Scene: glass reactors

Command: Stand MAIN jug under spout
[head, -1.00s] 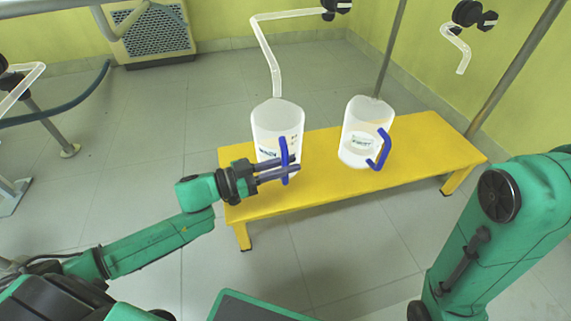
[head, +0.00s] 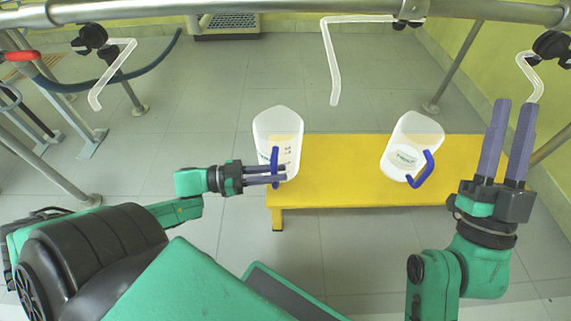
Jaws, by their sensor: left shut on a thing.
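Two translucent white jugs with blue handles show in the head view. The left jug (head: 290,125) is at the bench's left end, partly past its edge; I cannot tell whether its base touches the bench. My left gripper (head: 283,174) is shut on its handle (head: 275,158). The right jug (head: 418,133) stands on the yellow bench (head: 340,170). I cannot read which label says MAIN. A bent clear spout (head: 331,60) hangs right of the left jug. Another spout (head: 531,75) is at the far right, a third (head: 110,72) at the left. My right gripper (head: 515,103) is open and empty.
A metal rail (head: 250,8) crosses the top of the view. Metal posts and a dark hose (head: 110,88) stand at the left. A slanted post (head: 455,65) rises behind the right jug. The bench between the jugs is clear.

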